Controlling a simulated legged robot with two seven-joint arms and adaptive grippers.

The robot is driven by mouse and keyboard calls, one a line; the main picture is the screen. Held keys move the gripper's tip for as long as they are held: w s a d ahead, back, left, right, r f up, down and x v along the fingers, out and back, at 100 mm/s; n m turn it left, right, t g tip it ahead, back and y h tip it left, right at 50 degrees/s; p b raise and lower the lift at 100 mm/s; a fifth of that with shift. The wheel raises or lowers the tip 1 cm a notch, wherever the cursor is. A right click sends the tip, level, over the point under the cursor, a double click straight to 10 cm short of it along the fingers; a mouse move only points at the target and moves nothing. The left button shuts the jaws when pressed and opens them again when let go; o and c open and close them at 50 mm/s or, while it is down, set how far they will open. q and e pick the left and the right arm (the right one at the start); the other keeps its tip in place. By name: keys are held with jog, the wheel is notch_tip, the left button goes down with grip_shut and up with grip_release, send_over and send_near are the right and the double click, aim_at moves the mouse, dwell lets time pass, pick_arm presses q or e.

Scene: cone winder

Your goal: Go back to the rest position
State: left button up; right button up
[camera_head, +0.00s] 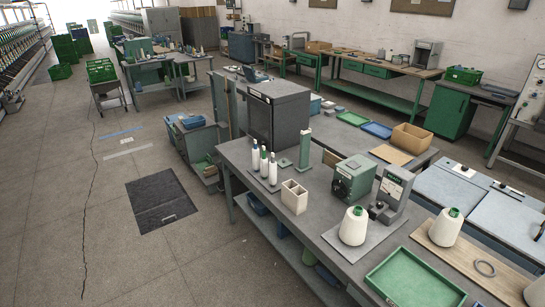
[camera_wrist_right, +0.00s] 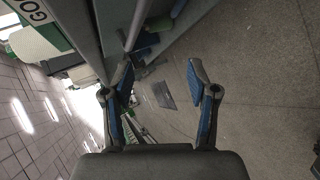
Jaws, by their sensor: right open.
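My right gripper (camera_wrist_right: 160,95) shows in the right wrist view with its two blue-padded fingers spread wide apart. Nothing is between them. It points toward the floor, with the grey edge of a bench and a green-and-white item at the left of that view. Neither gripper shows in the head view. My left gripper is in no view.
A workbench (camera_head: 228,157) at the right of the head view carries white cones (camera_head: 354,226), a green box (camera_head: 353,179), small bobbins and a green tray (camera_head: 415,278). A dark mat (camera_head: 160,201) lies on the floor. The floor (camera_head: 60,200) at left is clear.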

pick_arm(q)
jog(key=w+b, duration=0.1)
jog(key=b, duration=0.1)
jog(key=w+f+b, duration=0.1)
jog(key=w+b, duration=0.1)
jog(key=b, duration=0.1)
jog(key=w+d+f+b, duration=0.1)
jog(key=b, duration=0.1)
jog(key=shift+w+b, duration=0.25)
jog(key=shift+b, duration=0.15)
pick_arm(e)
jog(key=s+a+f+m+g, duration=0.3)
jog(key=s+a+f, duration=0.3)
jog(key=f, duration=0.3)
jog(key=s+a+f+m+g+y, duration=0.1)
jog(key=s+a+f+m+g, duration=0.2)
jog(key=s+a+f+m, duration=0.2)
jog(key=s+a+f+m+g+y, duration=0.1)
jog(key=s+a+f+m+g, duration=0.3)
jog(key=s+a+f, duration=0.4)
jog(key=s+f+m, duration=0.1)
jog(key=s+f, duration=0.3)
jog(key=f, duration=0.2)
jog(key=shift+s+a, duration=0.15)
jog(key=shift+a, duration=0.05)
